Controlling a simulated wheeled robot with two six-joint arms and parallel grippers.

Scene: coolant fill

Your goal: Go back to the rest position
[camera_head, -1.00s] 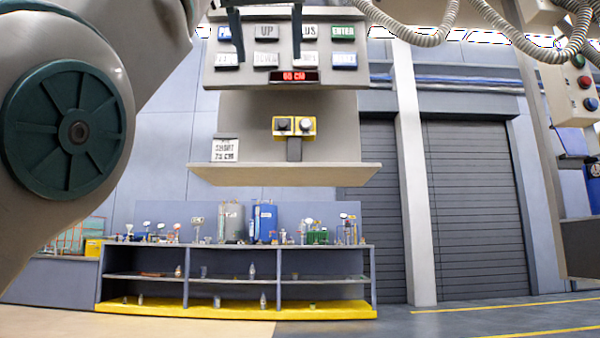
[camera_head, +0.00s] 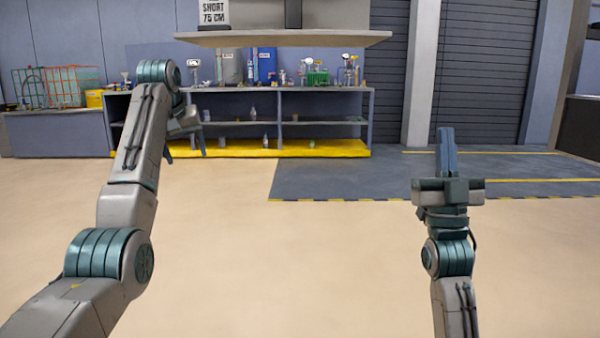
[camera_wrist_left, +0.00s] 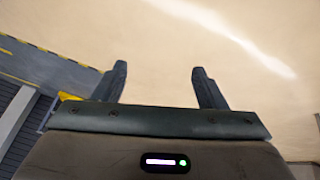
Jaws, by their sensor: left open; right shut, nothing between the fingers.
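My left gripper (camera_head: 186,156) is in the left half of the head view, in front of the shelf unit, with its fingers pointing down. It is open and empty. In the left wrist view its two fingers (camera_wrist_left: 157,85) stand wide apart over bare floor. My right gripper (camera_head: 446,138) is at the right of the head view, pointing away from me. Its fingers are together with nothing between them. Neither gripper touches anything.
A shelf unit (camera_head: 235,146) with bottles and lab ware stands at the back. A grey ledge (camera_head: 285,39) with a "SHORT 75 CM" sign (camera_head: 214,12) hangs at the top. Beige floor (camera_head: 300,260) between my arms is clear. Grey shutters (camera_head: 485,70) are behind.

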